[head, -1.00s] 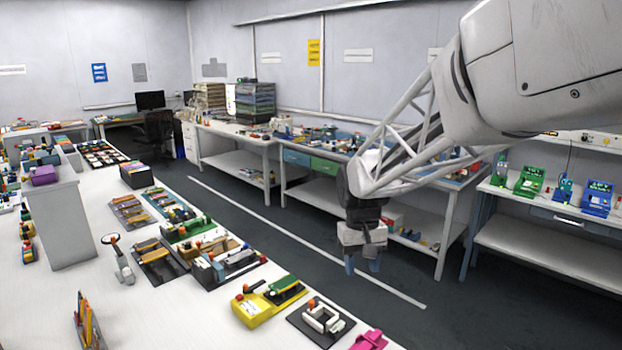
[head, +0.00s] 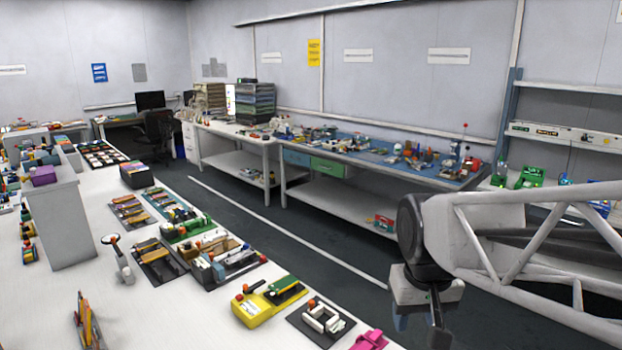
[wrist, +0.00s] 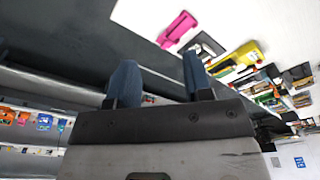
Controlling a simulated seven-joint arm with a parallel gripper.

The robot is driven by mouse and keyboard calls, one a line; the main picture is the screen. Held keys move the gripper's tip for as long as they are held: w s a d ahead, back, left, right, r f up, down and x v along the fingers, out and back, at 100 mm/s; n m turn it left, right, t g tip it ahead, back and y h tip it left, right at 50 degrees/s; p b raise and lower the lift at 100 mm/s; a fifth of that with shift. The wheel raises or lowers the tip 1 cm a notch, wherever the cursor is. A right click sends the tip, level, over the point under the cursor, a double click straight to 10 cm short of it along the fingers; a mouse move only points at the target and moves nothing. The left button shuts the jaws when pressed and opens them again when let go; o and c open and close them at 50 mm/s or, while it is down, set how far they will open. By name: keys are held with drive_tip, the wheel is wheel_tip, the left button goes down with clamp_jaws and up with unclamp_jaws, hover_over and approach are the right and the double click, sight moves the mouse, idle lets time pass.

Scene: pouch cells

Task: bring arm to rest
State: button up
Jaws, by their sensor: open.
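My gripper (head: 418,322) hangs at the lower right of the head view, over the dark floor beside the near white bench (head: 185,315). In the wrist view my gripper (wrist: 156,80) shows two blue fingers spread apart, with nothing between them. It is open and empty. In the head view the fingers are dark and partly hard to make out.
On the near bench lie a pink piece (head: 369,340), a yellow device (head: 252,309) and a dark plate with a white frame (head: 320,322), left of my gripper. A far bench with a blue top (head: 370,158) stands behind. The aisle floor (head: 270,230) is clear.

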drive_tip(key=s+d+f+t, duration=0.1)
drive_tip(key=s, duration=0.7)
drive_tip(key=shift+s+d+f+m, duration=0.25)
drive_tip(key=shift+d+f+m, duration=0.05)
idle(2.7)
